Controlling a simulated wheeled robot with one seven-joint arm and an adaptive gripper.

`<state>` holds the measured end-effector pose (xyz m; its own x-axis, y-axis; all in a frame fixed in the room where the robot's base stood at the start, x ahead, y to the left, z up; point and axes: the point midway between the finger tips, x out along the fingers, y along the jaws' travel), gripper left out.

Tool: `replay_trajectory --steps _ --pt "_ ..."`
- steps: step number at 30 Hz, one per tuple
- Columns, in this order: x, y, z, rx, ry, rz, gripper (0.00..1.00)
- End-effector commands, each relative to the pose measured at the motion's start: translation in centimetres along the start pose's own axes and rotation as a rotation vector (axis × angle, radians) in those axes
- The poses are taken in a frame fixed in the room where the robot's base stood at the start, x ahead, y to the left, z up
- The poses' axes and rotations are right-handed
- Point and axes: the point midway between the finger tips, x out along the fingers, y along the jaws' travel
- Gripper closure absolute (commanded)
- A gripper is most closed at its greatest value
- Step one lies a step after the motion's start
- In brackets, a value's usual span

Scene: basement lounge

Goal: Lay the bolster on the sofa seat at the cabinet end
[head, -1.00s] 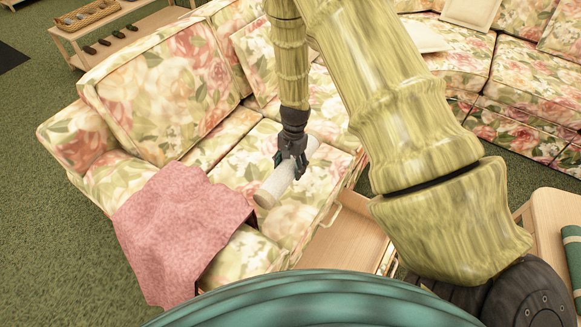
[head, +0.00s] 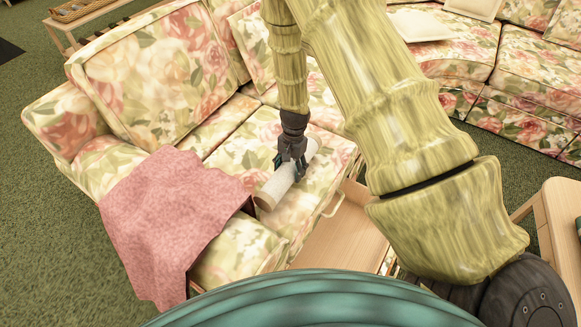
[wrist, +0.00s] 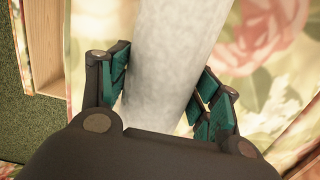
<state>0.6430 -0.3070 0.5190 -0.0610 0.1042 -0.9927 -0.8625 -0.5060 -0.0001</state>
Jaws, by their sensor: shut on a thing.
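The bolster (head: 276,188) is a pale grey-white cylinder. My gripper (head: 292,168) is shut around its middle, with a finger on each side; the wrist view also shows the bolster (wrist: 172,55) between the teal-padded fingers (wrist: 165,100). The bolster is over the floral sofa seat (head: 240,145), near the seat's front edge. I cannot tell whether it touches the cushion. The cabinet (head: 350,232) is light wood with an open drawer or tray, right beside the sofa's front edge.
A pink throw (head: 170,215) drapes over the sofa's near-left end. A large floral back cushion (head: 150,75) leans behind the seat. A second floral sofa (head: 520,80) stands at the right. A wooden side table (head: 560,215) is at the right edge. A low shelf (head: 85,20) is at the back left.

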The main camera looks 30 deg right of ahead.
Motion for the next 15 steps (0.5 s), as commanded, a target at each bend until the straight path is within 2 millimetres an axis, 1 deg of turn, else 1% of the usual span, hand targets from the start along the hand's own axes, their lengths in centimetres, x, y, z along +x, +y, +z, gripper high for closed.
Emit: replay_trajectory --steps 1,4,14,15 --pt "0.79 -0.02 -0.10 0.000 0.000 0.000 0.68" --pt "1.26 -0.03 -0.16 -0.001 0.000 0.000 0.68" --pt "1.36 -0.05 -0.16 -0.002 0.000 0.000 0.68" --pt "1.36 -0.05 -0.16 -0.002 0.000 0.000 0.33"
